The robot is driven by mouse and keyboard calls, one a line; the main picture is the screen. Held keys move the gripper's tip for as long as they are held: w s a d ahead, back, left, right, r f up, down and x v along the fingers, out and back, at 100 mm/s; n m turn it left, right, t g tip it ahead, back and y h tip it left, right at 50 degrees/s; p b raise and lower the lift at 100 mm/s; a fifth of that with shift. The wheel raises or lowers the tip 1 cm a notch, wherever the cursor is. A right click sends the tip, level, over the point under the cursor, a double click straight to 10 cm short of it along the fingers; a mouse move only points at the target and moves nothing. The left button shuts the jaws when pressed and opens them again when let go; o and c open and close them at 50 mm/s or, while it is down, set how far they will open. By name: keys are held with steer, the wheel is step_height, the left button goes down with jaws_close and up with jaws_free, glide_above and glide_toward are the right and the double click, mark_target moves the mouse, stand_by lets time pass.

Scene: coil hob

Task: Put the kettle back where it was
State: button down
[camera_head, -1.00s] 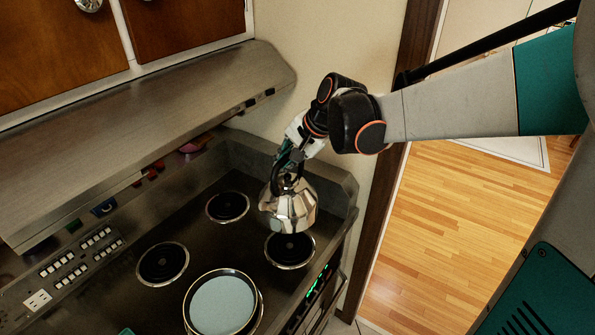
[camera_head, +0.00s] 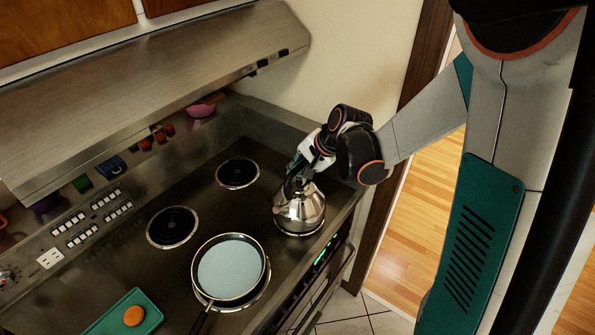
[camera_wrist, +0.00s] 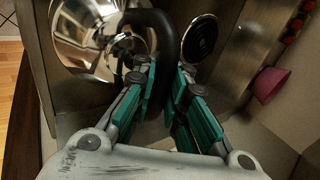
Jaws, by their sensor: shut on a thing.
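The shiny metal kettle (camera_head: 299,211) stands upright over the front right burner of the hob and hides that burner almost fully. I cannot tell for sure whether its base touches the burner. My gripper (camera_head: 296,183) is shut on the kettle's black handle from above. In the wrist view the kettle (camera_wrist: 90,38) fills the upper left, and its dark handle (camera_wrist: 160,22) runs between the teal fingers of my gripper (camera_wrist: 165,70).
A pan (camera_head: 231,267) stands on the front left burner. The back right burner (camera_head: 237,173) and back left burner (camera_head: 172,227) are bare. A teal board (camera_head: 118,318) lies at lower left. The hood (camera_head: 160,85) overhangs the back, with a pink bowl (camera_head: 201,110) behind the hob.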

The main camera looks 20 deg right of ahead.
steer(key=shift+f, duration=0.25)
steer(key=shift+f, duration=0.15)
steer(key=c, duration=1.6)
jaws_free()
steer(key=shift+r, duration=0.2)
steer(key=shift+s+d+r, duration=0.1)
steer(key=shift+s+r, duration=0.05)
steer(key=shift+r, duration=0.15)
steer(key=p+v, duration=0.2)
steer(key=v, duration=0.9)
steer(key=shift+r, duration=0.2)
steer(key=shift+s, duration=0.1)
